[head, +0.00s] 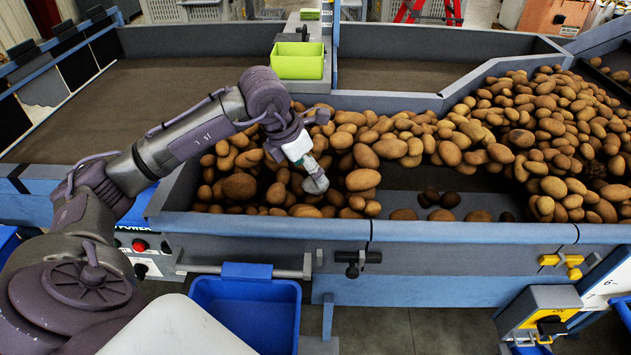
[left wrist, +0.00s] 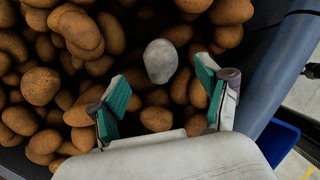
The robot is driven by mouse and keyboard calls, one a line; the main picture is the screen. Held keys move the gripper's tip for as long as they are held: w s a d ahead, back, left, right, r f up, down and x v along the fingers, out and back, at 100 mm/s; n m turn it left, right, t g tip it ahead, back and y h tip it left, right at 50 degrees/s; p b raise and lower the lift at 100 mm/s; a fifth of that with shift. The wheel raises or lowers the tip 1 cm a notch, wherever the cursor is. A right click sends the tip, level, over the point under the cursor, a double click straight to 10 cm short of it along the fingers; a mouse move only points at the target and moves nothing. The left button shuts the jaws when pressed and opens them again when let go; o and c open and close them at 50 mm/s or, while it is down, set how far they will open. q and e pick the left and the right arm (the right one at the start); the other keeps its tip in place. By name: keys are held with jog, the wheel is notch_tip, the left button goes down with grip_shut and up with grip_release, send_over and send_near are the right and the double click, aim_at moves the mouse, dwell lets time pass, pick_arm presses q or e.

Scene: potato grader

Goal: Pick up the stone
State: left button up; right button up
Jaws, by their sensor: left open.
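The stone (left wrist: 161,61) is pale grey and rounded. In the left wrist view it lies among the brown potatoes, just beyond the fingertips and roughly in line with the gap between them. In the head view the stone (head: 317,185) shows as a grey lump just below the gripper, partly hidden by it. My left gripper (head: 305,158) points down over the potato bed. In the left wrist view the left gripper (left wrist: 162,88) is open with nothing between its green-padded fingers. My right gripper is not in view.
Potatoes (head: 480,135) fill much of the grader trough and crowd around the stone. The trough's blue front rail (head: 450,231) runs close by. A blue bin (head: 246,310) hangs in front, and a green bin (head: 298,62) sits on the divider behind the arm.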

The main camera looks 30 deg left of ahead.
pick_arm(q)
jog(key=p+x, duration=0.1)
jog(key=x, duration=0.2)
jog(key=shift+d+f+p, duration=0.15)
jog(key=shift+f+p, duration=0.15)
jog(key=shift+p, duration=0.05)
jog(key=shift+w+f, duration=0.25)
jog(key=shift+f, duration=0.3)
jog(key=shift+c, duration=1.2)
jog(key=c, duration=1.1)
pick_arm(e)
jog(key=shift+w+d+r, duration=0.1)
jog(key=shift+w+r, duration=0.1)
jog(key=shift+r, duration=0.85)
